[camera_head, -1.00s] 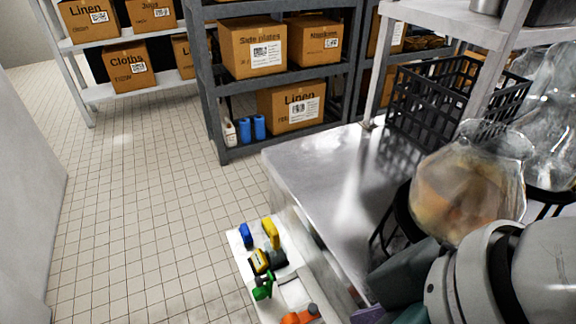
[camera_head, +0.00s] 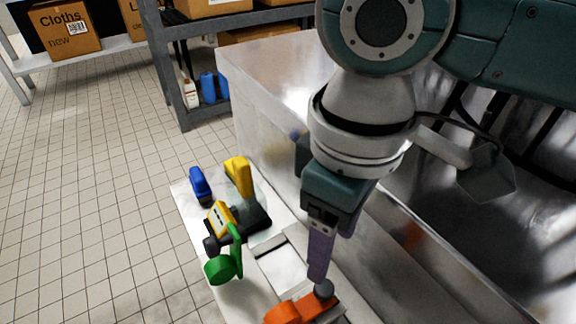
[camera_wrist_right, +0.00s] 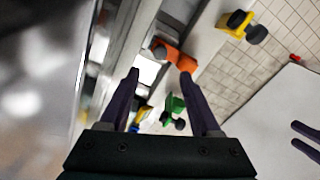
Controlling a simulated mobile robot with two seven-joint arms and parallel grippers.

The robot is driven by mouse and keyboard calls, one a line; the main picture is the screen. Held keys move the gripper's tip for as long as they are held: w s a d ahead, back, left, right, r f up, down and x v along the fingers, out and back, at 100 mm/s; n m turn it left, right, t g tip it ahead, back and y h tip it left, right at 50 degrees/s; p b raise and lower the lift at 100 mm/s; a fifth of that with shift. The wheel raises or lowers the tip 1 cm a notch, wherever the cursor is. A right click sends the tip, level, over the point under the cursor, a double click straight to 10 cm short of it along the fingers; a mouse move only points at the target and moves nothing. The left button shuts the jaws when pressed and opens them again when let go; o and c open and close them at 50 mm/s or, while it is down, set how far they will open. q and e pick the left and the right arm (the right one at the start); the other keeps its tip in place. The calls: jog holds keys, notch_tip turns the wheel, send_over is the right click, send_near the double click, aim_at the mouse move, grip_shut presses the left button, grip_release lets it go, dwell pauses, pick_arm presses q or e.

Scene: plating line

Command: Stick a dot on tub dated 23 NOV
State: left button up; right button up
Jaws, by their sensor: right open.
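My right gripper (camera_head: 318,272) points down over the white tray's near end, its purple fingers just above or beside an orange tool (camera_head: 290,309) with a grey knob. In the right wrist view, my right gripper (camera_wrist_right: 160,75) is open and empty, and the orange tool (camera_wrist_right: 178,56) lies beyond its fingertips. I cannot tell whether they touch. A pale flat plate (camera_head: 281,262) lies on the tray beside it. My left gripper (camera_wrist_right: 302,140) shows at the right edge of the wrist view, its two purple fingers apart. No tub, date or dot can be made out.
Tiled floor (camera_head: 100,215) is clear at left; shelving stands behind.

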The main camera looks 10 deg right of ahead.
aim_at(325, 287)
notch_tip(325, 287, down, 10)
jog(key=b, duration=0.3)
grip_shut()
dwell(0.6)
dwell(0.9)
